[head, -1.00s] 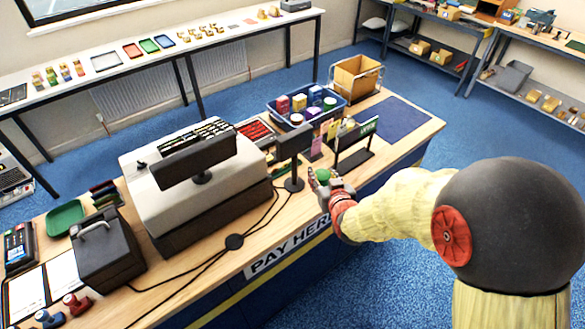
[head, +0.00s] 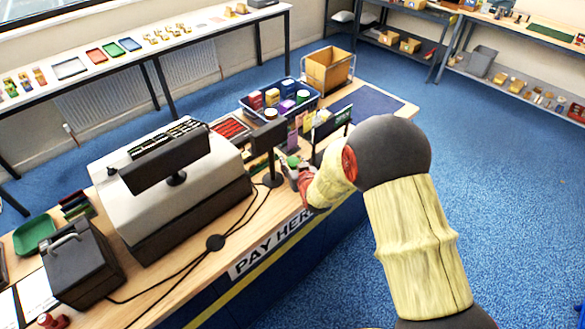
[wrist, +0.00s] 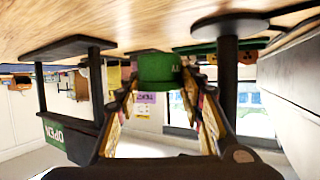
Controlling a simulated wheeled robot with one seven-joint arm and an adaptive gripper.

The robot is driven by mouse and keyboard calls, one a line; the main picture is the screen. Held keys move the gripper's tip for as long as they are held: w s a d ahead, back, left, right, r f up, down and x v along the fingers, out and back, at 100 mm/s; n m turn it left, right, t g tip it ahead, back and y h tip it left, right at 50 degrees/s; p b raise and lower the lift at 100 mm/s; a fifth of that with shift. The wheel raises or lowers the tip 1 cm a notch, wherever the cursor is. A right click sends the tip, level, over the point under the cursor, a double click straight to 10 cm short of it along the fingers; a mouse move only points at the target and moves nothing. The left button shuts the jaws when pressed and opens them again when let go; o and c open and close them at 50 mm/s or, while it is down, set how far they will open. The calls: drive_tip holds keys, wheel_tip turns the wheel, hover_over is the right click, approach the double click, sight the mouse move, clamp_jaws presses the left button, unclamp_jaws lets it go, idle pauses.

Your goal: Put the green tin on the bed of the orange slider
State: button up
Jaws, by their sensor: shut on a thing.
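The green tin (head: 293,161) is a small round green thing at the end of my arm in the head view. My gripper (head: 297,168) is shut on it above or at the counter's front edge, beside the black display post. In the wrist view, which is upside down, the tin (wrist: 158,68) sits between the two fingers of my gripper (wrist: 163,88), close to the wooden counter top. I cannot tell whether it touches the counter. I cannot make out an orange slider in either view.
The counter (head: 190,285) carries a till (head: 170,190), a black post display (head: 270,145), an OPEN sign (head: 332,125), a blue crate of tins (head: 262,112) and trailing cables. A cardboard box (head: 328,70) stands at the far end. The blue floor (head: 500,190) at right is clear.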

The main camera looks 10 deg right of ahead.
drive_tip(key=shift+f, duration=1.15)
drive_tip(key=shift+f+b, duration=0.2)
drive_tip(key=shift+b, duration=0.1)
drive_tip(key=o, duration=1.2)
drive_tip(key=shift+s, duration=0.1)
